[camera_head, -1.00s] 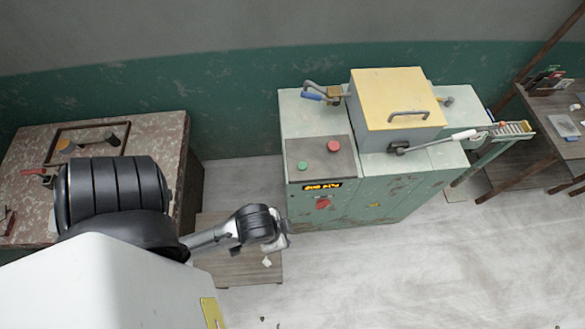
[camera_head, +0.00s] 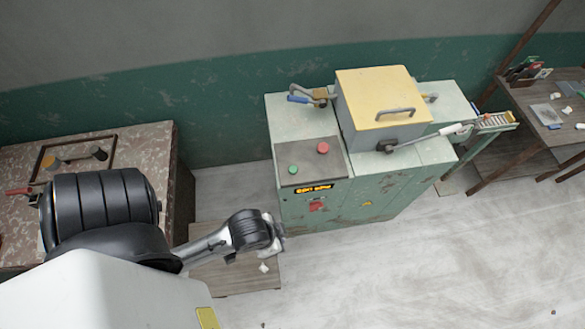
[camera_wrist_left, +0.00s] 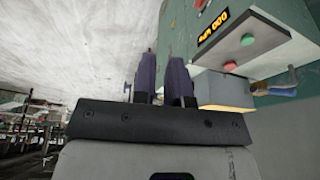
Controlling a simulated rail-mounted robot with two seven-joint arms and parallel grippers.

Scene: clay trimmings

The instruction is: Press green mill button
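The mill is a worn green cabinet (camera_head: 370,190). On its dark sloped top panel sit a green button (camera_head: 293,170) and a red button (camera_head: 322,148). In the left wrist view, which is upside down, the green button (camera_wrist_left: 247,39) and red button (camera_wrist_left: 230,66) are to the right of my fingers. My left gripper (camera_head: 277,238) is low in front of the mill, below the panel and apart from the buttons. Its two dark fingers (camera_wrist_left: 161,80) show a narrow empty gap in the left wrist view. My right gripper is not in view.
A lit amber display (camera_head: 314,188) and a red switch (camera_head: 316,205) are on the mill's front. A yellow-lidded box (camera_head: 375,95) and a lever (camera_head: 430,136) stand beside the panel. A low wooden table (camera_head: 235,277) lies under my gripper. Open floor (camera_head: 420,270) stretches right.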

